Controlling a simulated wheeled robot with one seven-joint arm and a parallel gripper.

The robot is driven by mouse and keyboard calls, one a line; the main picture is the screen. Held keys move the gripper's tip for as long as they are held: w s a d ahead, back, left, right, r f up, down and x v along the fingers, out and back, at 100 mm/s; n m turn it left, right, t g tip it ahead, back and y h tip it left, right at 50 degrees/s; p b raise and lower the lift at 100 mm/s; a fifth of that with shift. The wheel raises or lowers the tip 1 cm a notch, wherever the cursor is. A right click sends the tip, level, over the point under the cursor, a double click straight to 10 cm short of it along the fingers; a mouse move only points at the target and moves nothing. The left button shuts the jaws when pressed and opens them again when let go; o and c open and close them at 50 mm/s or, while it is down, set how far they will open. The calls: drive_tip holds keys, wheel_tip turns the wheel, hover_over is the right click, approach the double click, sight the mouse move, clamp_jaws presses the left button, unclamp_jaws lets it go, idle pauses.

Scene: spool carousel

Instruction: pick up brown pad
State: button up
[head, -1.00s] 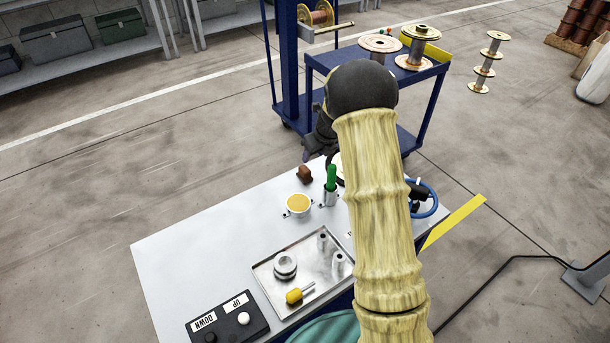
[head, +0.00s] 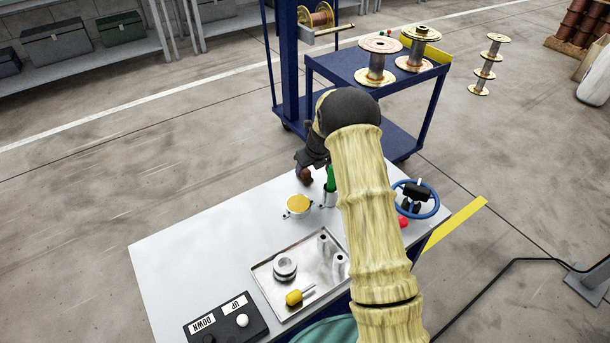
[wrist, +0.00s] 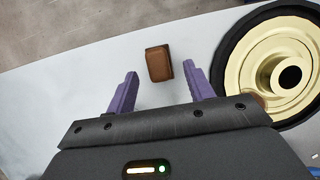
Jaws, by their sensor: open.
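The brown pad (wrist: 159,64) is a small block lying on the white table. In the wrist view it sits just beyond the fingertips of my gripper (wrist: 157,80), between the lines of the two purple fingers. My gripper is open and empty, with a clear gap to the pad. The fingers are hidden there.
A black-rimmed, gold-coloured wheel (wrist: 285,70) lies close to the right of the pad in the wrist view. In the head view a green-handled item in a cup (head: 330,180) and a yellow-topped cup (head: 298,206) stand near. Table left of the pad is bare.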

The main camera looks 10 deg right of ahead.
sight(305, 170)
drive_tip(key=x, duration=0.3)
drive_tip(key=shift+w+a+f, duration=0.2)
drive_tip(key=shift+w+f, duration=0.05)
drive_tip(key=shift+f, duration=0.05)
drive_tip(key=shift+c, duration=0.4)
drive_tip(key=c, duration=0.9)
drive_tip(key=shift+o, duration=0.2)
wheel_tip(305, 170, up, 10)
drive_tip(key=shift+r+p, duration=0.1)
drive_tip(key=shift+p, duration=0.55)
